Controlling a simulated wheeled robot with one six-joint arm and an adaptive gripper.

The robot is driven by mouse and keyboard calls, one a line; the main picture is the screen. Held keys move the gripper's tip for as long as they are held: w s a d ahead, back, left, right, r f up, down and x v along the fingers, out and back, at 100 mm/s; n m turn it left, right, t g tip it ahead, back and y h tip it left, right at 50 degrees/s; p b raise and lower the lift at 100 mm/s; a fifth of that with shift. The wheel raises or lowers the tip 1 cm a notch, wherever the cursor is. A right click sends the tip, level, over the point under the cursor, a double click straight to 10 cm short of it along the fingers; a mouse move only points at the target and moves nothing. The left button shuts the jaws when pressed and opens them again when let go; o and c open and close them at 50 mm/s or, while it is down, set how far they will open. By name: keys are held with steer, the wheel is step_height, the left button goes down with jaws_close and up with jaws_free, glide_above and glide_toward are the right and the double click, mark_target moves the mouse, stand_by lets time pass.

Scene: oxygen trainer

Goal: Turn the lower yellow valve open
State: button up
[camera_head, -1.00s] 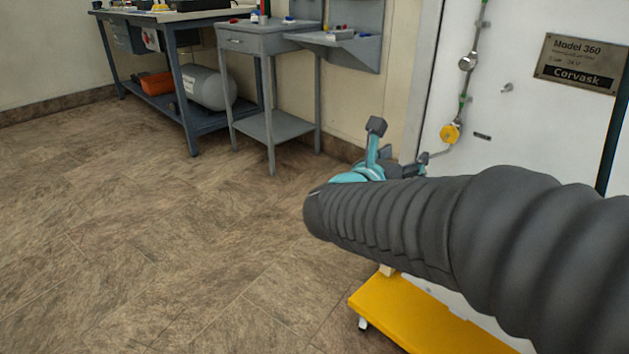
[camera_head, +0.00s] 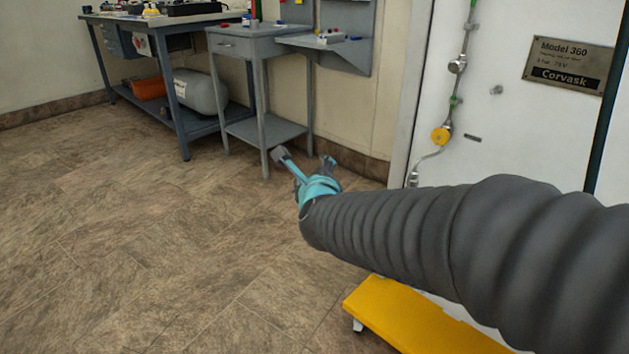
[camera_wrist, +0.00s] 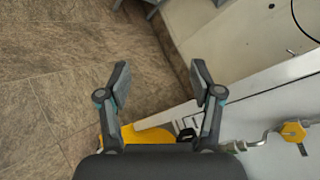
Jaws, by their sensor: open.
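The lower yellow valve (camera_head: 440,136) is a round yellow knob on a thin pipe on the white panel (camera_head: 500,130), right of centre in the head view. It also shows at the right edge of the wrist view (camera_wrist: 293,131). My gripper (camera_head: 304,158) is open and empty, in front of and to the left of the panel. In the wrist view its two fingers (camera_wrist: 161,82) stand wide apart with floor and the panel's edge between them. The valve lies outside the fingers, to their right, and nothing touches it.
A yellow base (camera_head: 415,318) sticks out at the panel's foot. A grey side table (camera_head: 258,130) and a blue workbench (camera_head: 185,125) stand at the back left. A plate reading Corvask (camera_head: 569,66) is on the panel. The floor at left is clear.

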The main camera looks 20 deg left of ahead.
steer(key=shift+s+a+f+n+g+y, duration=0.3)
steer(key=shift+s+f+n+g, duration=0.3)
steer(key=shift+n, duration=0.4)
steer(key=shift+s+a+f+n+g+y, duration=0.2)
steer(key=shift+s+a+f+n+g, duration=0.35)
steer(key=shift+n, duration=0.45)
steer(key=shift+s+d+r, duration=0.1)
steer(key=shift+s+d, duration=0.05)
